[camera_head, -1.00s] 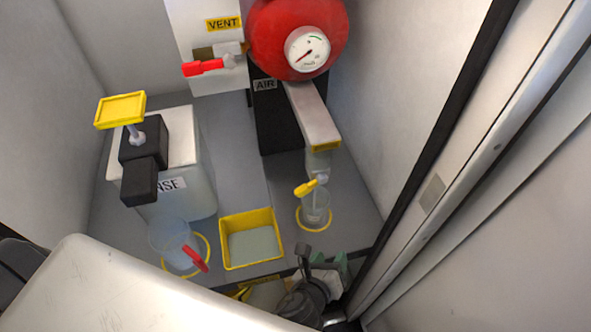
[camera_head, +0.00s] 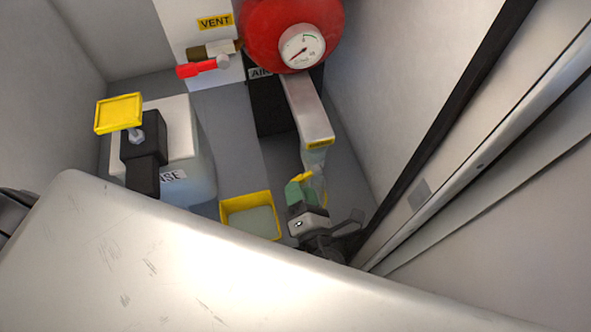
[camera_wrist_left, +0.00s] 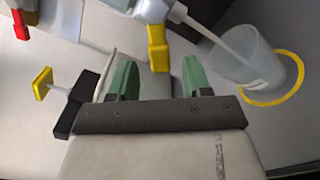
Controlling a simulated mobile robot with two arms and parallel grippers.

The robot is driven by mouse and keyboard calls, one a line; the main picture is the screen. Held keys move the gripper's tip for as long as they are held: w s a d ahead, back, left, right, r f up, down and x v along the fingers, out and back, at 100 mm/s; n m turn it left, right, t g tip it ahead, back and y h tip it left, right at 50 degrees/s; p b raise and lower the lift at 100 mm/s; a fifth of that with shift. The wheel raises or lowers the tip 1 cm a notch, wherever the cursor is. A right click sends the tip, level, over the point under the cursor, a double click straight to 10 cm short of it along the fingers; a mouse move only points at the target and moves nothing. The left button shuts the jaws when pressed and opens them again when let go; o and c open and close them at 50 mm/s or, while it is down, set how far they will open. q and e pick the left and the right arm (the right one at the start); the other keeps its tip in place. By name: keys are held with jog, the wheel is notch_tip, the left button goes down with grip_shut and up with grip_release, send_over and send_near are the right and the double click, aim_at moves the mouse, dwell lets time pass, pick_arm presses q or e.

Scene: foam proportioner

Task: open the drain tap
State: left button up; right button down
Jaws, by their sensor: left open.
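The drain tap has a small yellow handle (camera_head: 302,176) below the end of the grey bar under the red tank. In the left wrist view the yellow handle (camera_wrist_left: 158,48) hangs from a pale tap body, between and just beyond the fingertips. My left gripper (camera_head: 308,192) is close below the tap, with green fingertips. In the left wrist view my left gripper (camera_wrist_left: 160,80) is open, a green pad on each side, with nothing held. Contact with the handle cannot be told. My right gripper is not in view.
A clear cup (camera_wrist_left: 245,62) stands in a yellow ring (camera_wrist_left: 283,92) right of the tap. A yellow tray (camera_head: 250,215) lies left of my gripper. The rinse container (camera_head: 205,175) with its yellow pump stands farther left. The red tank (camera_head: 262,30) and red vent lever (camera_head: 196,68) are behind.

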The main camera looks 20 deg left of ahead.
pick_arm(q)
jog(key=x, duration=0.5)
jog(key=shift+w, duration=0.1)
grip_shut()
